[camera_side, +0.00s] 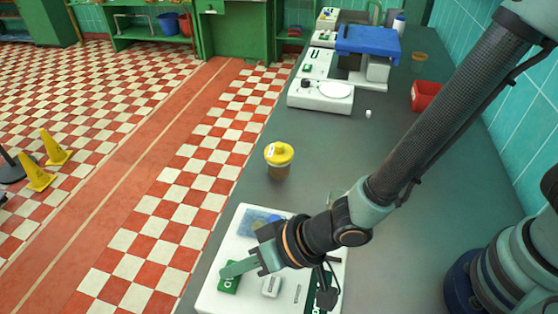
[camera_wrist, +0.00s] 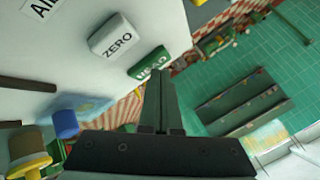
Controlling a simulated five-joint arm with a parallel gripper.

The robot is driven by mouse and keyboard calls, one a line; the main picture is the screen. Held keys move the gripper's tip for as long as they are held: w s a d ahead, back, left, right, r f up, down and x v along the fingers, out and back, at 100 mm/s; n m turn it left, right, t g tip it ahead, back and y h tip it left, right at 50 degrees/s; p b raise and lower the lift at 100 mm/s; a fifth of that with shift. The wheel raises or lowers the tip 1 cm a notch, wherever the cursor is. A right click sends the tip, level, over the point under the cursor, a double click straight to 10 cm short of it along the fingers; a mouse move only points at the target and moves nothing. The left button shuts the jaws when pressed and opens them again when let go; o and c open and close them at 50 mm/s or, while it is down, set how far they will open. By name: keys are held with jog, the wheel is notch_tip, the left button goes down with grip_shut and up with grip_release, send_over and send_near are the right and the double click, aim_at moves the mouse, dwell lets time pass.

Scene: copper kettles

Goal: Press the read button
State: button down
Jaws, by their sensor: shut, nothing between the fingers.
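The white instrument (camera_side: 212,298) lies on the grey bench at the bottom of the side view. Its green read button (camera_side: 229,285) is near the left edge; in the wrist view the green button (camera_wrist: 149,64) shows white lettering partly covered by my fingers. A pale zero button (camera_side: 271,286) sits beside it, lettered ZERO in the wrist view (camera_wrist: 116,38). My gripper (camera_side: 226,271) is shut and empty, its fingertips at the far side of the green button. In the wrist view my fingertips (camera_wrist: 160,75) overlap the button's edge; I cannot tell whether they touch it.
A yellow-lidded jar (camera_side: 279,162) stands on the bench behind the instrument. Farther back are a white instrument (camera_side: 322,96), one with a blue cover (camera_side: 368,41) and a red bin (camera_side: 425,95). The bench between is mostly clear; its left edge drops to a checkered floor.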

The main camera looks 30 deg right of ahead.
aim_at(238, 277)
jog(key=shift+r, duration=0.85)
jog(key=shift+r, duration=2.55)
